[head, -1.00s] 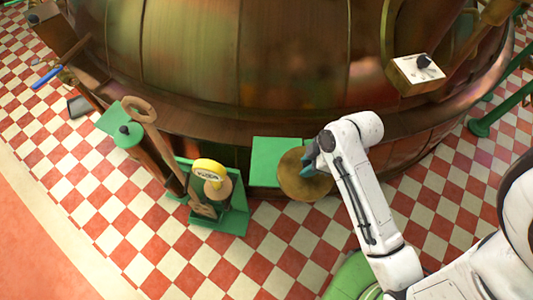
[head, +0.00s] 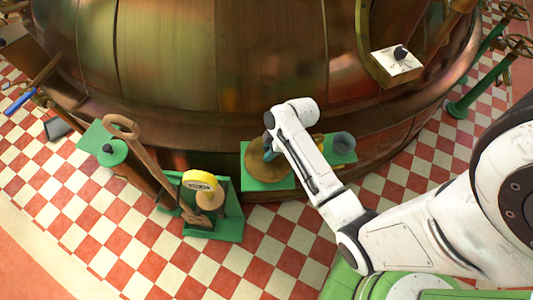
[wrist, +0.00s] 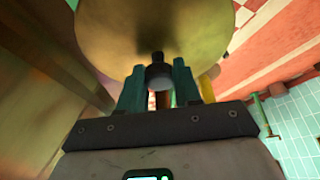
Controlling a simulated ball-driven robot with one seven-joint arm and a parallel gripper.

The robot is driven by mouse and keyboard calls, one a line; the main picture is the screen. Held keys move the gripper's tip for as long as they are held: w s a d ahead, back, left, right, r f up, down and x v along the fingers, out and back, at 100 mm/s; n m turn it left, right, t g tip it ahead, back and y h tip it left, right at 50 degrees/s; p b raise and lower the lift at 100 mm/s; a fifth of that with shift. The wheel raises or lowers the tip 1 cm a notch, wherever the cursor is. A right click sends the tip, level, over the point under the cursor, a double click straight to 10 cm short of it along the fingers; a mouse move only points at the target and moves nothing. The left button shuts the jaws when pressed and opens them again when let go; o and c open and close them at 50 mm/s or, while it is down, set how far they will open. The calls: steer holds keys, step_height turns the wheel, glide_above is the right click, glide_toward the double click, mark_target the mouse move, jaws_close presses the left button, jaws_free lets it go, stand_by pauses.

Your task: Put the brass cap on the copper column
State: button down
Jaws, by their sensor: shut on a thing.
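The brass cap (head: 265,167), a round dull-gold disc, is in my gripper (head: 268,147) over the left part of a green shelf in the head view. In the wrist view the cap (wrist: 155,28) fills the top middle. My gripper (wrist: 159,85) is shut on a dark knob at the cap's middle, with a teal finger on each side. In the head view the arm hides part of the cap and shelf. I cannot pick out the copper column for sure in either view. I cannot tell whether the cap touches anything below.
The green shelf (head: 285,184) stands against a huge copper kettle (head: 230,60). A grey rounded piece (head: 343,141) sits at its right end. To its left is a green stand with a yellow-topped dial (head: 200,186) and a wooden-handled lever (head: 122,124). The checkered floor in front is clear.

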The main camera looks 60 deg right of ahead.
steer(key=shift+w+d+f, duration=0.2)
steer(key=shift+w+f, duration=0.45)
steer(key=shift+f, duration=1.55)
steer(key=shift+f+b, duration=0.15)
steer(key=shift+b, duration=0.15)
steer(key=c, duration=0.8)
jaws_free()
